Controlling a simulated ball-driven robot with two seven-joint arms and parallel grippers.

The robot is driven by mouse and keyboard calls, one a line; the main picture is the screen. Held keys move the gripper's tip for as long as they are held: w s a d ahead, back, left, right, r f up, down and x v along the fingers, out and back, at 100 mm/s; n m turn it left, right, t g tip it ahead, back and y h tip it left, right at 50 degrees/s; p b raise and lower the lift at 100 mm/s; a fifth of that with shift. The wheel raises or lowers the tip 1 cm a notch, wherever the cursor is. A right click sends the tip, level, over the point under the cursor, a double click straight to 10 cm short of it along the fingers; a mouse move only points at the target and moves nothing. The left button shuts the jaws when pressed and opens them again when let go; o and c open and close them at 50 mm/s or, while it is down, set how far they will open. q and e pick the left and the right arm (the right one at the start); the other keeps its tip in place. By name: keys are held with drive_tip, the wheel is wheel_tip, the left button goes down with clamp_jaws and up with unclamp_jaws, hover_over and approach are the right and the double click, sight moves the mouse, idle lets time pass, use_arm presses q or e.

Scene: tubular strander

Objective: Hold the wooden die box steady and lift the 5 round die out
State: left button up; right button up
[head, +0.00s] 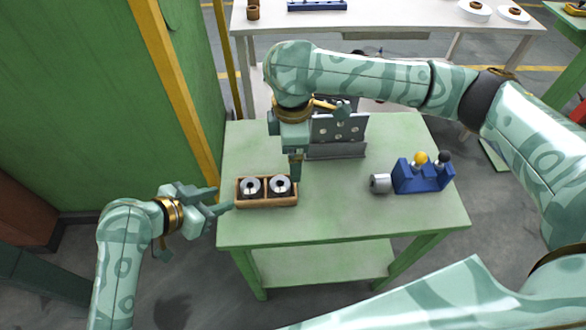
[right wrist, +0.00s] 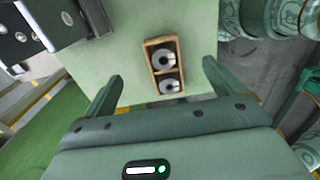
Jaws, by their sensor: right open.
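The wooden die box (head: 267,204) sits near the front left of the green table, and also shows in the right wrist view (right wrist: 149,72). It holds two round metal dies side by side, a left die (head: 251,187) and a right die (head: 281,185). I cannot tell which is the 5 round die. My left gripper (head: 224,198) is open just left of the box's end; I cannot tell whether a finger touches it.
A grey metal plate with holes (head: 338,130) stands behind the box. A blue holder (head: 423,178) with yellow and black knobs and a metal cylinder (head: 380,183) stand to the right. The table's front middle is clear. A green cabinet (head: 80,90) rises at left.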

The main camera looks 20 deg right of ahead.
sight(293, 186)
wheel_tip(293, 186, down, 14)
drive_tip(key=shift+f, duration=0.1)
